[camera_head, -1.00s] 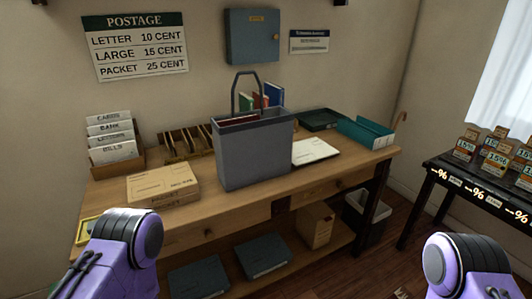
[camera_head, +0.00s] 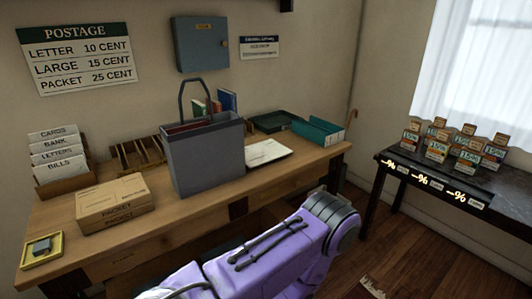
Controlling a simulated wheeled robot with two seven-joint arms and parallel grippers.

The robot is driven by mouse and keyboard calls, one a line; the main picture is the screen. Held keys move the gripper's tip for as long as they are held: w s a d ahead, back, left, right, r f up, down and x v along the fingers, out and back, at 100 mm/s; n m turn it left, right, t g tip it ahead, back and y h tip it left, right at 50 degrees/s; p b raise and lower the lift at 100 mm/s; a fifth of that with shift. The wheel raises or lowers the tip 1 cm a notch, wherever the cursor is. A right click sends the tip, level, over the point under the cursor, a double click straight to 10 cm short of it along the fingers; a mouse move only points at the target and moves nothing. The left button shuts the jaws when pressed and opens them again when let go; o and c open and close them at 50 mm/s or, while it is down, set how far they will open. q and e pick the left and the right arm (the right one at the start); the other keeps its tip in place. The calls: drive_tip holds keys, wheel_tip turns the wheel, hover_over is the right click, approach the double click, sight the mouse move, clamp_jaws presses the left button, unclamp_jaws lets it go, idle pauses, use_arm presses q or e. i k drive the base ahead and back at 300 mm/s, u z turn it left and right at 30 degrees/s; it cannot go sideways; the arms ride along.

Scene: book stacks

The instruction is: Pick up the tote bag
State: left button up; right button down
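The tote bag (camera_head: 207,160) is a grey, box-shaped bag with an upright dark loop handle (camera_head: 196,100). It stands upright on the wooden desk (camera_head: 165,217), near the middle of the top. Something dark red shows inside its open top. A purple arm of mine reaches in from the bottom of the view, in front of the desk and to the right of the bag. It is apart from the bag. Neither gripper's fingers show.
A cardboard packet (camera_head: 113,203) lies left of the bag, with a card file (camera_head: 60,163) behind it. A white pad (camera_head: 267,152) and a teal tray (camera_head: 318,130) are to the right. A dark table (camera_head: 460,178) with small price-marked boxes stands at the far right.

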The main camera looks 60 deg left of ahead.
sight(201, 160)
drive_tip(key=z, duration=0.1)
drive_tip(key=i, duration=1.8)
drive_tip(key=u, duration=2.6)
